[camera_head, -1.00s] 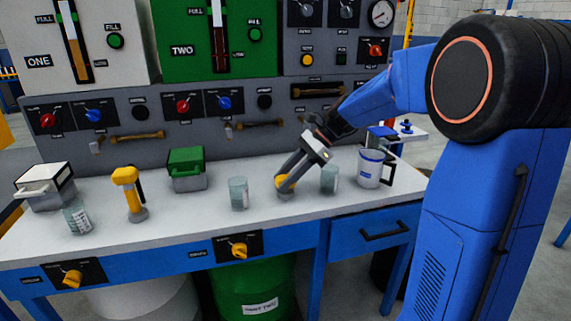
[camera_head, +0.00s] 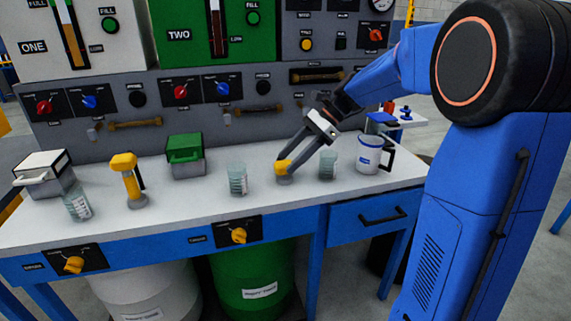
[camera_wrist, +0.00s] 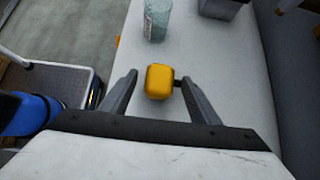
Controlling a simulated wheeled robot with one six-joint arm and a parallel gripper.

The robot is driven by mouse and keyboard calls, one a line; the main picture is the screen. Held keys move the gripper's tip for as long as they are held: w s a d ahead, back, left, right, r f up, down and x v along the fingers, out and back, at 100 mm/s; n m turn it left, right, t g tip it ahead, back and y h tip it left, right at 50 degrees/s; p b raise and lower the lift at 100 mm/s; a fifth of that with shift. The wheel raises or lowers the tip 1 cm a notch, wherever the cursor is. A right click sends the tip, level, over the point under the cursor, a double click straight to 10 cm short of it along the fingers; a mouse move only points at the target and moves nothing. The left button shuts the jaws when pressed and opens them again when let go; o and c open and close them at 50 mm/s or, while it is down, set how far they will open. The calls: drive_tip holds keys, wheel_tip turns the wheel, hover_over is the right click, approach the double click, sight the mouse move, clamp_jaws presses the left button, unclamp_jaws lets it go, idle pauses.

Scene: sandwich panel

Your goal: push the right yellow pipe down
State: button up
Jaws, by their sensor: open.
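The right yellow pipe (camera_head: 283,168) stands on the white bench top, its yellow part low above a grey base. In the wrist view its yellow top (camera_wrist: 159,82) shows between my two fingers, closer to the right finger. My gripper (camera_head: 290,156) is tilted down over this pipe, its fingers open; in the wrist view the open gripper (camera_wrist: 157,78) holds nothing. I cannot tell whether a finger touches the pipe. The left yellow pipe (camera_head: 126,170) stands taller at the left of the bench, away from my gripper.
Clear beakers stand on either side of the right pipe, one left (camera_head: 237,180) and one right (camera_head: 328,166). A white mug (camera_head: 370,157) is farther right. A green-lidded box (camera_head: 185,157) stands behind left. The grey control panel (camera_head: 190,125) rises behind the bench.

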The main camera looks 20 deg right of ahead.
drive_tip(key=v, duration=1.4)
drive_tip(key=shift+d, duration=0.1)
drive_tip(key=s+a+f+n+t+h, duration=0.1)
drive_tip(key=s+f+n+h, duration=0.2)
drive_tip(key=s, duration=0.7)
drive_tip(key=s+a+f+n+t+h, duration=0.1)
drive_tip(key=s+f+n+t+h, duration=0.1)
drive_tip(key=s+f+n, duration=0.6)
drive_tip(key=s+a+f+n+t+h, duration=0.1)
drive_tip(key=s+f+n+h, duration=0.3)
drive_tip(key=s, duration=0.9)
drive_tip(key=f+n, duration=0.1)
drive_tip(key=n, duration=0.2)
drive_tip(key=shift+f+t, duration=0.4)
drive_tip(key=shift+a, duration=0.2)
